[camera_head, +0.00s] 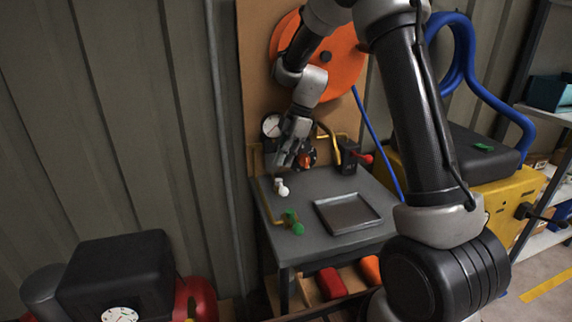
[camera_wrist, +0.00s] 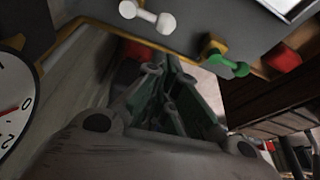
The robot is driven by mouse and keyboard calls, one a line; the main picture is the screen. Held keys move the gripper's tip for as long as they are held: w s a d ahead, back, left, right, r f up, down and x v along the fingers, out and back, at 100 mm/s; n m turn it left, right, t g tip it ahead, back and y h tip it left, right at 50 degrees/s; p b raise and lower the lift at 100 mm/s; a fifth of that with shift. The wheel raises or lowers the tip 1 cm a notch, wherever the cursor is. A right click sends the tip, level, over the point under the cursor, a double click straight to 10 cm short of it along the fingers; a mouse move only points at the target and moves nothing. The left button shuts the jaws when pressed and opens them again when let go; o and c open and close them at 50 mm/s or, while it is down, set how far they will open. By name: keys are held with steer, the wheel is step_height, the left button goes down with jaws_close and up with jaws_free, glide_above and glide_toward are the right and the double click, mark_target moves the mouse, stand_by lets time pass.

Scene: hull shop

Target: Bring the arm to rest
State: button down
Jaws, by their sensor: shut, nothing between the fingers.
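My gripper (camera_head: 281,160) is at the end of my bent arm, above the back left part of a small grey table (camera_head: 300,192). It is in front of the board, close to a round white gauge (camera_head: 271,125) and an orange-red knob (camera_head: 307,157). In the wrist view my gripper (camera_wrist: 172,68) points away from the camera with its fingers together and nothing between them. A white knob-ended piece (camera_head: 281,188) is just below the fingers, apart from them as far as I can tell. It also shows in the wrist view (camera_wrist: 147,16).
A green valve handle (camera_head: 292,221) is at the table's left edge, and a grey tray (camera_head: 346,213) lies to its right. A red lever (camera_head: 362,158), a blue hose (camera_head: 462,60) and a yellow machine (camera_head: 478,205) stand to the right. A black box (camera_head: 118,270) is at the lower left.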

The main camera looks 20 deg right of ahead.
steer(key=s+d+r+m+t+h, duration=0.1)
steer(key=s+d+r+m, duration=0.3)
steer(key=s, duration=0.6)
steer(key=s+d+r+m+t+h, duration=0.1)
steer(key=s+d+r+m, duration=0.3)
steer(key=s+m, duration=0.5)
steer(key=s+d+r+m+t+h, duration=0.2)
steer(key=s+d+r+m, duration=0.3)
steer(key=s, duration=0.8)
step_height(320, 180, up, 2)
steer(key=shift+r+m+t, duration=0.1)
steer(key=shift+m+t, duration=0.3)
steer(key=shift+m, duration=0.3)
steer(key=shift+d, duration=0.1)
